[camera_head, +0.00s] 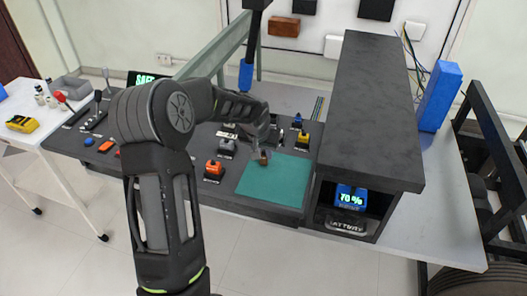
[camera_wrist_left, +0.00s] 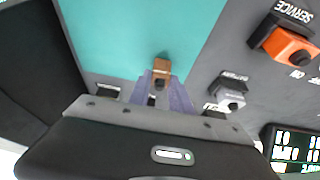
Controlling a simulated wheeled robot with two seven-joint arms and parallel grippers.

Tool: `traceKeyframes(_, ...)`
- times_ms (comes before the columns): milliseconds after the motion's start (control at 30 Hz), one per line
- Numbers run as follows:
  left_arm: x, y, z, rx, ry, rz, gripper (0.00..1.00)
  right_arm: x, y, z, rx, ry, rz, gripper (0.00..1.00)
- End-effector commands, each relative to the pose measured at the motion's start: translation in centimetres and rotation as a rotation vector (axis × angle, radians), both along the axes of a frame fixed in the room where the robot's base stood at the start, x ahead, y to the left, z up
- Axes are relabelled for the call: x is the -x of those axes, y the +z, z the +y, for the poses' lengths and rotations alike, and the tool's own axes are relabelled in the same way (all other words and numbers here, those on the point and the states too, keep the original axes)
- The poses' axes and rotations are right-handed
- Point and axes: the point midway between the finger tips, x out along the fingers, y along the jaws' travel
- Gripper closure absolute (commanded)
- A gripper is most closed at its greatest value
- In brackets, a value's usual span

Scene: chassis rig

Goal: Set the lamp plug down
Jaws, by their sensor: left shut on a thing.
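My left gripper (camera_head: 262,148) reaches over the dark bench and is shut on a small brown block, which I take to be the lamp plug (camera_head: 264,158). In the left wrist view the lamp plug (camera_wrist_left: 161,72) sits between the fingertips of the left gripper (camera_wrist_left: 160,88), with the teal mat (camera_wrist_left: 125,30) behind it. In the head view the plug is over the upper part of the teal mat (camera_head: 272,185). I cannot tell whether it touches the mat. My right gripper is not in view.
An orange switch (camera_head: 213,168) stands left of the mat, and a yellow one (camera_head: 302,140) behind it. A dark raised cabinet (camera_head: 370,110) with a 70% display (camera_head: 350,197) stands at the right. The mat's front is clear. A white side table (camera_head: 38,130) stands at the left.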

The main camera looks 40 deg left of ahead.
Motion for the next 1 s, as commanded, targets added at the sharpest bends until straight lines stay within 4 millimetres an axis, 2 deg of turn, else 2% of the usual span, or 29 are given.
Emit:
traceKeyframes(133, 0.0, -0.4, 0.0, 0.0, 0.0, 0.0, 1.0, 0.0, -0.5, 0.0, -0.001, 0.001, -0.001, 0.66)
traceKeyframes(167, 0.0, -0.3, 0.0, 0.0, 0.0, 0.0, 0.74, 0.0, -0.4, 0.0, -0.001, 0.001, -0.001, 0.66)
traceKeyframes(400, 0.0, -0.3, 0.0, 0.0, 0.0, 0.0, 0.54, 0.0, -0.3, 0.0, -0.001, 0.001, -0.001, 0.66)
traceKeyframes(800, 0.1, 0.3, 0.0, 0.0, 0.0, -0.001, 0.53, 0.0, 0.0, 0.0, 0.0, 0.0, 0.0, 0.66)
traceKeyframes(1000, 1.0, 2.8, -0.4, -0.002, -0.001, -0.004, 0.53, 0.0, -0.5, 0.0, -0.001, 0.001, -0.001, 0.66)
